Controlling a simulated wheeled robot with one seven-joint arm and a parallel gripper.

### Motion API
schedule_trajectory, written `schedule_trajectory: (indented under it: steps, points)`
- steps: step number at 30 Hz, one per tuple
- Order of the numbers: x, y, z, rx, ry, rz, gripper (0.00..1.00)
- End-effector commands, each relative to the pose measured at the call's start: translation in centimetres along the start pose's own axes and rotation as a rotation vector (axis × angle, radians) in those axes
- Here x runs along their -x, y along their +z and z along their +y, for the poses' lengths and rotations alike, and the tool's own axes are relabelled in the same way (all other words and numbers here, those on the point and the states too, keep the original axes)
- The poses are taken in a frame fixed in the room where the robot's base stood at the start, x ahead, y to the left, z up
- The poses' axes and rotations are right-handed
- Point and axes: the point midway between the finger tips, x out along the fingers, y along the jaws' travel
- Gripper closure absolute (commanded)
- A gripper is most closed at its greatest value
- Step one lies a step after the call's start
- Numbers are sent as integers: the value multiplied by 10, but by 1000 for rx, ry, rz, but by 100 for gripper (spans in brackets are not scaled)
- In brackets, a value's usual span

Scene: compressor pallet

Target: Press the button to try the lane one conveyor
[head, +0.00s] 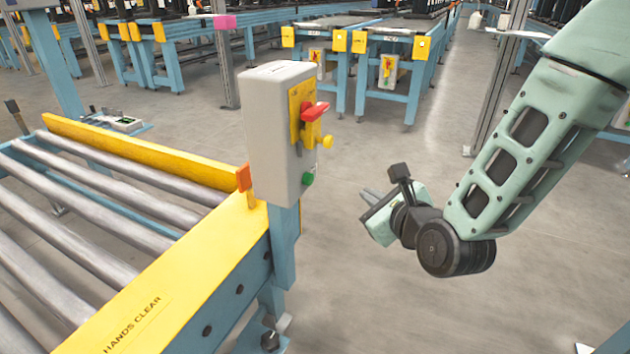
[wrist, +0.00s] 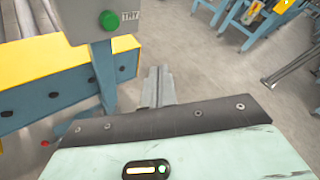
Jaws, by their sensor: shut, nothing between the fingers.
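A grey control box (head: 277,120) stands on a blue post at the corner of the roller conveyor (head: 160,290). In the wrist view the green button (wrist: 110,20) is at the top, beside a label reading "TRY" (wrist: 130,16). My gripper (head: 370,194) is shut and empty, to the right of the box and apart from it. Its fingers (wrist: 158,82) show below and right of the button in the wrist view.
The conveyor has yellow side rails marked "HANDS CLEAR" (head: 133,325) and an orange piece (head: 243,178) by the box. The blue post (wrist: 103,75) stands left of my fingers. Other conveyors (head: 385,40) stand behind. The floor between is clear.

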Motion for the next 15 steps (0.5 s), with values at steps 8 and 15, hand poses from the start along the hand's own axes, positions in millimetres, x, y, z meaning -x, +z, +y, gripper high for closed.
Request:
schedule_trajectory:
  steps: [8,15]
  points:
    - [-5,4,4,3,3,0,100]
    - [-26,21,20,3,4,-1,100]
